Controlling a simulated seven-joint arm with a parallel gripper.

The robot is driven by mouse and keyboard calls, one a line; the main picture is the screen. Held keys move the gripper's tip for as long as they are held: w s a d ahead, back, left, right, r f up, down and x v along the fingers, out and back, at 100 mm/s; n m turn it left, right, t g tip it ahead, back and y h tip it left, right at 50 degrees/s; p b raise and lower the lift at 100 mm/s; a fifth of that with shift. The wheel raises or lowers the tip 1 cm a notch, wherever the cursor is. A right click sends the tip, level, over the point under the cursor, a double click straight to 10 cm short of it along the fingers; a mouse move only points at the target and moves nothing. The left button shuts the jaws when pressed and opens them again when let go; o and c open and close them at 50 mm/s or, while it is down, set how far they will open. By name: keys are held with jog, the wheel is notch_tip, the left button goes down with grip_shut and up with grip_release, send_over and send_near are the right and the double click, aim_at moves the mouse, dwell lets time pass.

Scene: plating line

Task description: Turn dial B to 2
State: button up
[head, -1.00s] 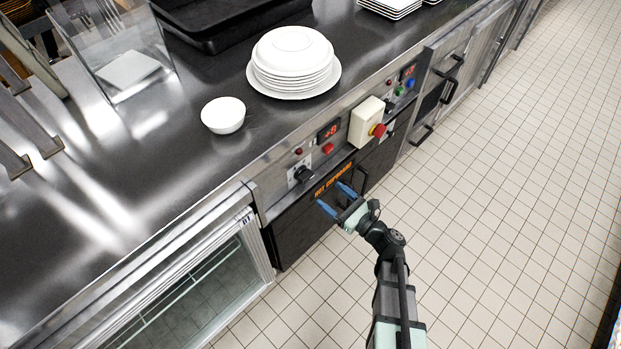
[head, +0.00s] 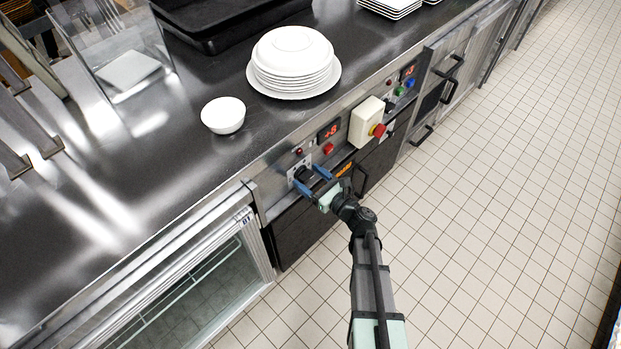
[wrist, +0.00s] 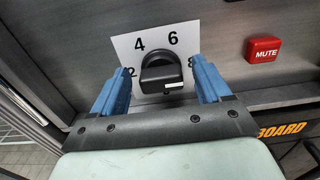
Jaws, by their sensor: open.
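A black dial (wrist: 161,72) sits on a white plate (wrist: 126,46) on the front panel. The numbers 2, 4, 6 and 8 show around it, the 2 and 8 partly covered by my fingers. A short white mark is at the knob's lower right. No letter B is readable. In the head view the dial (head: 302,173) is partly behind my gripper (head: 309,178). My gripper is open, with one blue finger to the left and one to the right of the dial in the wrist view (wrist: 160,75). Gaps show between knob and fingers; it is not gripped.
A red MUTE button (wrist: 263,49) is right of the dial. A red display (head: 330,131) and a cream box with a red stop button (head: 377,130) lie further along the panel. A bowl (head: 223,115) and stacked plates (head: 292,60) stand on the counter above. The tiled floor is clear.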

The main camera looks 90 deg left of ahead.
jog(key=shift+c, duration=0.3)
jog(key=c, duration=1)
